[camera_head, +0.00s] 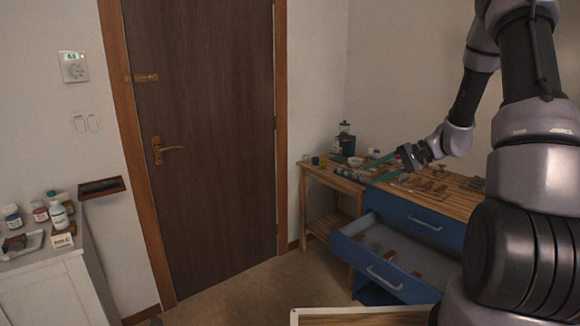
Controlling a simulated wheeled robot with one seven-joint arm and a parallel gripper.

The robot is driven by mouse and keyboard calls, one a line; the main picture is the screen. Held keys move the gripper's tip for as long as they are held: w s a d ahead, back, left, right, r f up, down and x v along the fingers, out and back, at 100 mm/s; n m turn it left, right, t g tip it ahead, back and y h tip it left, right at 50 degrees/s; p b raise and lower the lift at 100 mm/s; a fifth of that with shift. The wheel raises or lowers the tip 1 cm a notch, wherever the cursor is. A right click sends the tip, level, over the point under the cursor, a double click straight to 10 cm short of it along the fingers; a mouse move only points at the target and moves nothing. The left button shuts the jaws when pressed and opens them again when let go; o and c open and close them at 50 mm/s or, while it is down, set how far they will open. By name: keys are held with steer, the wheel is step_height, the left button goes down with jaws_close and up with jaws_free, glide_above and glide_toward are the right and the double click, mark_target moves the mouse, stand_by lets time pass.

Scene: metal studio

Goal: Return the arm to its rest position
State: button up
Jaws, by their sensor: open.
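My arm comes in from the right side of the head view and reaches toward the wooden workbench. My gripper (386,165) is at the end of it, over the left part of the bench top (452,202). Its two teal fingers are spread apart and I see nothing between them. The fingertips point left, toward small items on the bench. Whether the fingers touch anything on the bench is too small to tell.
Under the bench top is a blue cabinet; its lower drawer (352,245) is pulled out with small brown items inside. A closed brown door (205,130) stands at centre left. A white cabinet (50,285) with bottles is at far left. The floor (250,295) between is clear.

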steer(key=s+r+n+t+h, duration=0.3)
steer(key=s+r+h, duration=0.7)
steer(key=s+r, duration=1.2)
steer(key=shift+s+a+r+t, duration=0.2)
steer(key=shift+s+t, duration=0.6)
steer(key=shift+s, duration=0.25)
